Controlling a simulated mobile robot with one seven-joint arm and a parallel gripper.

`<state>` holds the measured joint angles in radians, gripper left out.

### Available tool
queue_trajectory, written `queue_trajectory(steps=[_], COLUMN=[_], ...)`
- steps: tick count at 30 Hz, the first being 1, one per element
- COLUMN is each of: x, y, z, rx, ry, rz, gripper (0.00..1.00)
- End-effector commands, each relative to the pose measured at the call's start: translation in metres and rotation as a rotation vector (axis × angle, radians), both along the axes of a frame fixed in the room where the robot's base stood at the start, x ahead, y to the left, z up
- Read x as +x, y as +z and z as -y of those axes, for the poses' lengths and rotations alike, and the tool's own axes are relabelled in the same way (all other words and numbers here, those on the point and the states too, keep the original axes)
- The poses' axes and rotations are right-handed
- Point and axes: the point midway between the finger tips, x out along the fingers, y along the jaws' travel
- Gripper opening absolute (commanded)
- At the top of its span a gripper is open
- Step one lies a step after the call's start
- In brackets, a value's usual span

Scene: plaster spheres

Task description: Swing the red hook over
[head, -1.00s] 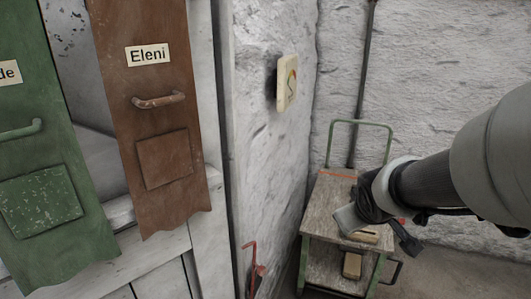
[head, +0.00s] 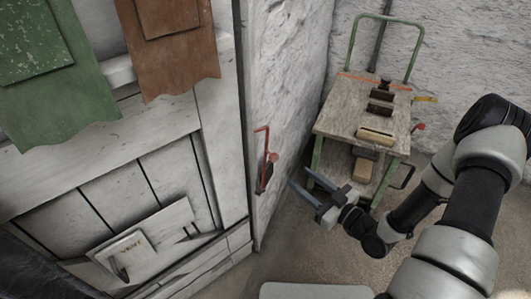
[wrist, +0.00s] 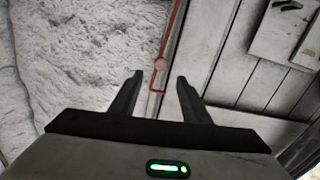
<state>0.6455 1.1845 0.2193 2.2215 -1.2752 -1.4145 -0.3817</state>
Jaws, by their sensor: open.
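The red hook (head: 267,143) is a thin bent rod with a round red knob, mounted on a dark bracket on the white wall edge beside the panelled front. My gripper (head: 300,178) is open and empty, to the right of the hook and apart from it in the head view. I cannot tell the exact gap in depth.
A wooden cart (head: 345,119) with a green handle and several blocks stands behind my arm. Green (head: 60,80) and brown (head: 170,45) boards hang at the upper left. A pale board (head: 150,245) leans on the panelling. Bare floor lies below the gripper.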

Motion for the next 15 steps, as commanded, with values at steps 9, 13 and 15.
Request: queue_trajectory(steps=[9, 13, 15], x=[0.018, 0.038, 0.049], y=[0.001, 0.001, 0.001], z=[-0.023, -0.042, -0.053], rx=[0.032, 0.031, 0.029], ry=[0.002, 0.002, 0.002], rz=[0.015, 0.016, 0.015], gripper=[0.43, 0.43, 0.43])
